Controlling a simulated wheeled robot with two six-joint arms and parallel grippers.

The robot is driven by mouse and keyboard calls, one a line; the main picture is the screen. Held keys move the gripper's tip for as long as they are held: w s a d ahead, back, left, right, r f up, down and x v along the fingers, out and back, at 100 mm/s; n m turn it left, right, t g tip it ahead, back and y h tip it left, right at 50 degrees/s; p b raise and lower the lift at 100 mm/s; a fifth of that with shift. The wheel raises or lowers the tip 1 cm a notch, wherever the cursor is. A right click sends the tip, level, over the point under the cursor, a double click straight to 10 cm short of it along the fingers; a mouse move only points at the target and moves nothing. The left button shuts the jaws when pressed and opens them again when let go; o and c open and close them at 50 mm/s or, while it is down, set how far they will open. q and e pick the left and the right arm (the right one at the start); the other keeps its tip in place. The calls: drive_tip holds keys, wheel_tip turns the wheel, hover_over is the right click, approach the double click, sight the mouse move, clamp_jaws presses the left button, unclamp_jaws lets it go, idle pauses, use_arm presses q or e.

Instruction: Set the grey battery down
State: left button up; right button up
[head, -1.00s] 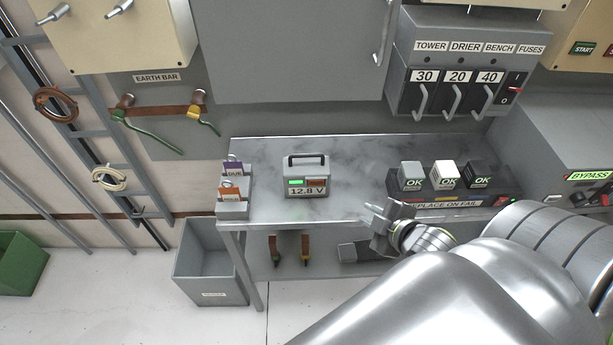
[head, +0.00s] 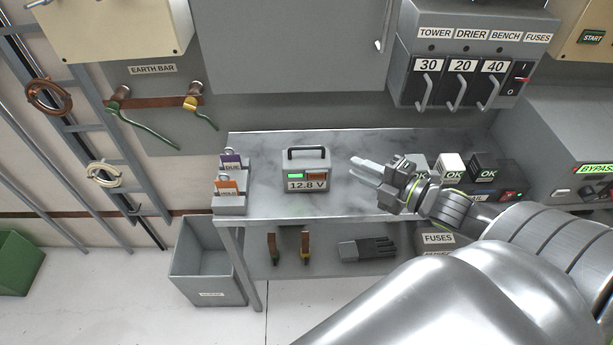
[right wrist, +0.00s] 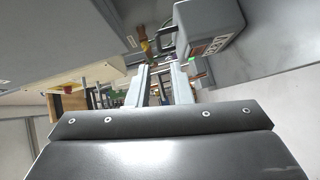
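The grey battery (head: 307,171), a box with a black carry handle and a 12.8 V label, stands upright on the grey bench top (head: 262,207). Its green indicator faces me. My right gripper (head: 362,168) is to the right of the battery in the head view, apart from it. In the right wrist view its two fingers (right wrist: 160,74) are spread with nothing between them. What looks like the battery (right wrist: 212,30) shows there at the upper right, beyond the fingers. My left gripper is not in view.
Grey, white and black blocks (head: 452,166) marked OK stand on the bench's right, partly behind my right arm. A tag holder (head: 230,205) stands at the left end. An open grey bin (head: 207,262) stands at left.

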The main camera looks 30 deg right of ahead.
drive_tip(key=b, duration=0.7)
approach(313, 148)
drive_tip(key=f+x, duration=0.1)
drive_tip(key=x, duration=0.4)
drive_tip(key=shift+w+a+r, duration=0.15)
drive_tip(key=shift+w+r, duration=0.05)
drive_tip(key=shift+w, duration=0.35)
drive_tip(key=shift+x, duration=2.3)
drive_tip(key=shift+r, duration=0.15)
clamp_jaws()
drive_tip(key=shift+r, duration=0.1)
